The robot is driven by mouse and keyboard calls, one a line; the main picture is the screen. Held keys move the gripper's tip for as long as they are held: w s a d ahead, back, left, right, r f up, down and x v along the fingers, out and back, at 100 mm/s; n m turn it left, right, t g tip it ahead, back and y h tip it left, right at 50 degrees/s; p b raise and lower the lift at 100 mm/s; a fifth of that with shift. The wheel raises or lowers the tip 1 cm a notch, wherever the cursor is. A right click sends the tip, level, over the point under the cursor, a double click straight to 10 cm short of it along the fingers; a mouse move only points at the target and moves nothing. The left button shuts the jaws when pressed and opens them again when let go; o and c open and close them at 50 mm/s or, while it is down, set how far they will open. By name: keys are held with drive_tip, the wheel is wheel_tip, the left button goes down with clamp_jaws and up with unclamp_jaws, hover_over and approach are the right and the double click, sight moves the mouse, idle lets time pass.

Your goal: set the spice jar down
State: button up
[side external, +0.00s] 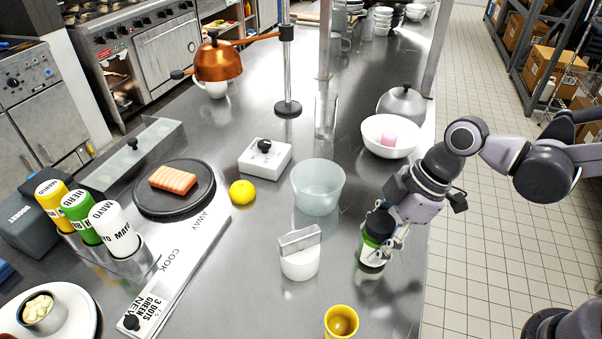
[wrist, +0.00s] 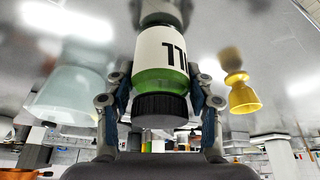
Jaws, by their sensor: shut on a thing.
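The spice jar (side external: 372,246) has a black lid, a green band and a white label. My gripper (side external: 386,238) is shut on it near the right edge of the steel counter (side external: 265,290). The jar looks roughly upright, lid up in the side view. Its base is at or close to the counter; I cannot tell whether it touches. In the wrist view the jar (wrist: 162,70) sits between the two fingers of my gripper (wrist: 160,105), with dark lettering on its label.
A clear bowl (side external: 318,188), a white tub (side external: 300,263) and a yellow cup (side external: 341,322) stand left of the jar. A white bowl (side external: 372,140) with a pink item stands behind it. A lemon (side external: 242,192) lies farther left. Bare counter surrounds the jar.

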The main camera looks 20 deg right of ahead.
drive_tip(key=shift+f, duration=0.1)
drive_tip(key=o, duration=1.3)
drive_tip(key=shift+o, duration=0.2)
drive_tip(key=v, duration=1.2)
drive_tip(key=d+f+m+t+h, duration=0.2)
drive_tip(key=d+f+m, duration=0.1)
drive_tip(key=d+m, duration=0.3)
drive_tip(key=w+d+f+m+t+h, duration=0.1)
drive_tip(key=d+f+m+t+h, duration=0.1)
drive_tip(key=d+m, duration=0.5)
drive_tip(key=shift+d+f+t, duration=0.55)
drive_tip(key=shift+d+t, duration=0.15)
drive_tip(key=shift+d, duration=0.25)
